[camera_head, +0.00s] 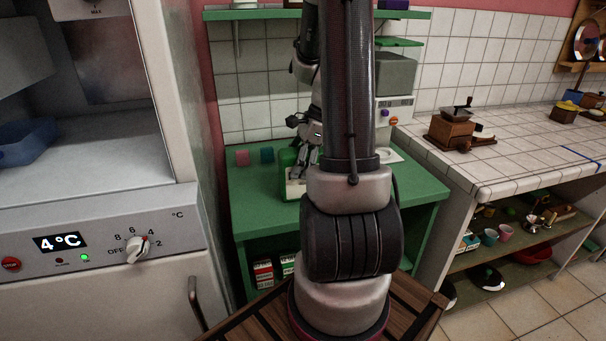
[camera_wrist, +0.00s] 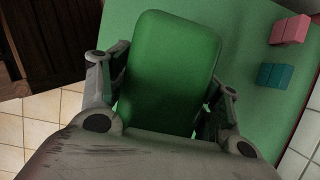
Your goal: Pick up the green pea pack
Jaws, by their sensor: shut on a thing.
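The green pea pack (camera_wrist: 172,62) is a plain green block with rounded corners, filling the middle of the wrist view. My gripper (camera_wrist: 164,88) has one finger on each side of it and is shut on it. The pack's near end is hidden behind my gripper's body. In the head view, part of the green pack (camera_head: 287,160) shows beside my gripper (camera_head: 303,165), over the green table, largely hidden by my arm. I cannot tell whether the pack touches the surface below it.
A pink block (camera_head: 242,158) and a teal block (camera_head: 267,155) stand on the green table (camera_head: 262,205), left of my gripper. A white and grey appliance (camera_head: 395,110) stands at the back right. A green shelf (camera_head: 268,14) hangs above. A fridge wall (camera_head: 180,90) borders the left.

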